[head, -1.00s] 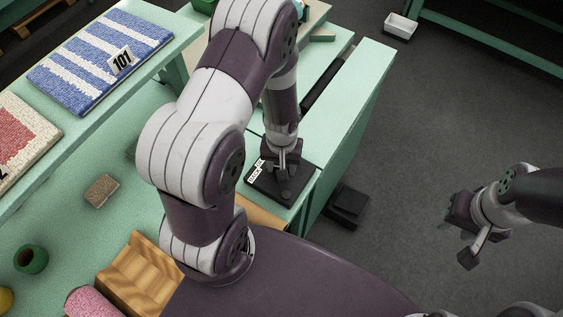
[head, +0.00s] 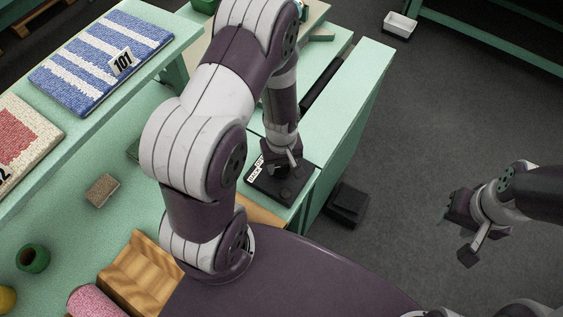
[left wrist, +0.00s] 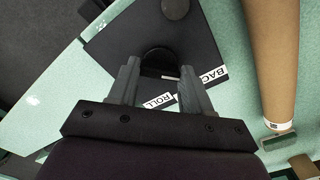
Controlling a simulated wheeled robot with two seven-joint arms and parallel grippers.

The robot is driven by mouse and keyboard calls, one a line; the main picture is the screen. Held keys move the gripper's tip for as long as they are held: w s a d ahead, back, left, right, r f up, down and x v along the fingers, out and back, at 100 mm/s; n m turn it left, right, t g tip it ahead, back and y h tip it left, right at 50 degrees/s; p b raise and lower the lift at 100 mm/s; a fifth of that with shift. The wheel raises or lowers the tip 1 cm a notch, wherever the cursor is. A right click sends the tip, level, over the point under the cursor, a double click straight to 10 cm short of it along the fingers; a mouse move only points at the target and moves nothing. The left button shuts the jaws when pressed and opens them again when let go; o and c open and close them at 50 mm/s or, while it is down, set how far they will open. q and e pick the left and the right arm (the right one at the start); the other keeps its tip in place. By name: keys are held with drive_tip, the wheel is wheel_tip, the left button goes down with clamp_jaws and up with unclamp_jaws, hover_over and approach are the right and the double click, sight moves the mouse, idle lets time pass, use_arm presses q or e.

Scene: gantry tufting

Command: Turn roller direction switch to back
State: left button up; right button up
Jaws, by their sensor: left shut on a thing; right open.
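The black control box (head: 262,192) sits on the green table edge, with white labels (head: 254,173) along its left side. In the left wrist view the box (left wrist: 112,38) shows labels reading "ROLL" (left wrist: 158,102) and "BAC…" (left wrist: 213,74), partly cut off. My left gripper (head: 283,170) points down at the box. Its two fingers (left wrist: 160,80) are on either side of a dark round switch knob (left wrist: 157,60), and it is shut on it. The knob's pointing direction is hard to tell. A second round knob (left wrist: 175,7) is at the picture's top. My right gripper (head: 462,232) is open and empty over the floor.
A brown tube (left wrist: 272,70) lies beside the box in the left wrist view. A green spool (head: 33,258), wooden block (head: 140,272) and pink roll (head: 90,302) are at left. A blue striped tufted piece (head: 100,62) lies on the upper shelf.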

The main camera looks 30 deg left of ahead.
sight(281, 166)
use_arm(q)
drive_tip(key=shift+w+r, duration=0.15)
drive_tip(key=shift+w, duration=0.1)
drive_tip(key=o, duration=0.9)
drive_tip(key=shift+c, duration=0.2)
drive_tip(key=shift+o, duration=0.9)
drive_tip(key=shift+a, duration=0.1)
drive_tip(key=shift+s, duration=0.1)
wheel_tip(281, 166, up, 12)
drive_tip(key=b, duration=0.1)
drive_tip(key=shift+r, duration=0.25)
